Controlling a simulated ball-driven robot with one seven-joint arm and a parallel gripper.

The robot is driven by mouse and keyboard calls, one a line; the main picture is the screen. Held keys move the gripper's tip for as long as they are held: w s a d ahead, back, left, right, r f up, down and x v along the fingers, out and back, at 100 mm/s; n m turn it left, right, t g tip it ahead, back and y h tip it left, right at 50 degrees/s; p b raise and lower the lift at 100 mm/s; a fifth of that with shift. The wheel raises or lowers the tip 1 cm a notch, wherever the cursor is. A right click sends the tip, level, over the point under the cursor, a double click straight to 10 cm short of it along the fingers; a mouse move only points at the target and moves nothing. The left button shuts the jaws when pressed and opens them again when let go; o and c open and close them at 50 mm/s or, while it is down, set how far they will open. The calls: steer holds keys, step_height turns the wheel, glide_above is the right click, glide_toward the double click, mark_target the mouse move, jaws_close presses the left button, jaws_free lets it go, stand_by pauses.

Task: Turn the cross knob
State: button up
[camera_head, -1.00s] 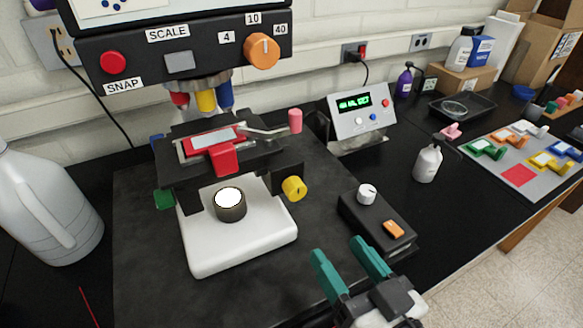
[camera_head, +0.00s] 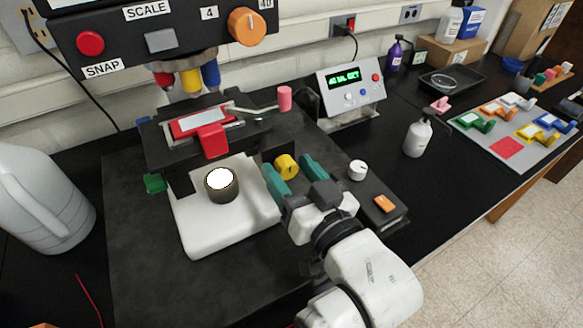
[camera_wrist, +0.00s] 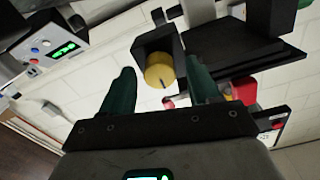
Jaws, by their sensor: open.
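A round yellow knob (camera_head: 286,166) sits on the right side of the black microscope stage (camera_head: 150,157). I see no label reading "cross" on it. My gripper (camera_head: 286,171) is open, with one teal finger on each side of the yellow knob in the picture. In the wrist view the yellow knob (camera_wrist: 160,72) shows between the two fingertips, with a dark mark line on its face. A gap shows between the knob and each finger. I cannot tell how far the tips reach along it.
A green knob (camera_head: 155,184) is on the stage's left side. The white microscope base with a lamp (camera_head: 221,184) lies left of my gripper. A black box with a white knob (camera_head: 358,170) stands close on the right. A pink-tipped lever (camera_head: 284,98) is above.

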steer(key=shift+w, duration=0.1)
steer(key=shift+c, duration=0.2)
steer(key=c, duration=1)
steer(key=n, duration=0.3)
steer(key=shift+a+n, duration=0.1)
steer(key=shift+n, duration=2)
